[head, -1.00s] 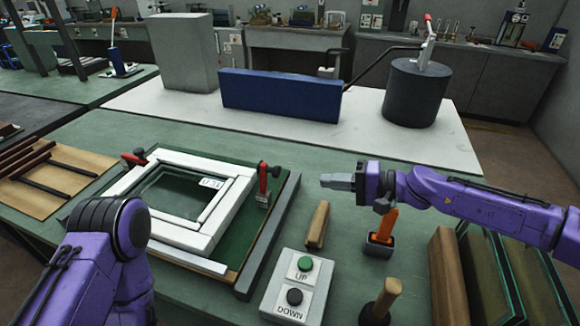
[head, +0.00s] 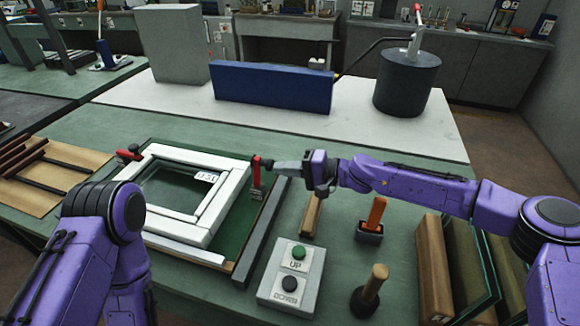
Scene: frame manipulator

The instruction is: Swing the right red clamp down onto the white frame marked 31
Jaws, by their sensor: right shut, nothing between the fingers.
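The white frame (head: 207,230) lies on the green board left of centre, with a small number label at its upper right corner that is too blurred to read surely. The right red clamp (head: 257,172) stands upright beside the frame's right side. Another red clamp (head: 128,155) is at the frame's far left corner, its arm lying low. My right gripper (head: 274,165) is shut, its tip at the top of the right clamp's handle; I cannot tell if they touch. My left arm shows at lower left, but its gripper is out of view.
A grey control box (head: 291,276) with UP and DOWN buttons stands in front. A wooden piece (head: 311,215), an orange-handled tool (head: 375,212) and a wooden-handled tool (head: 375,283) are under or near my right arm. A blue block (head: 272,93) stands behind.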

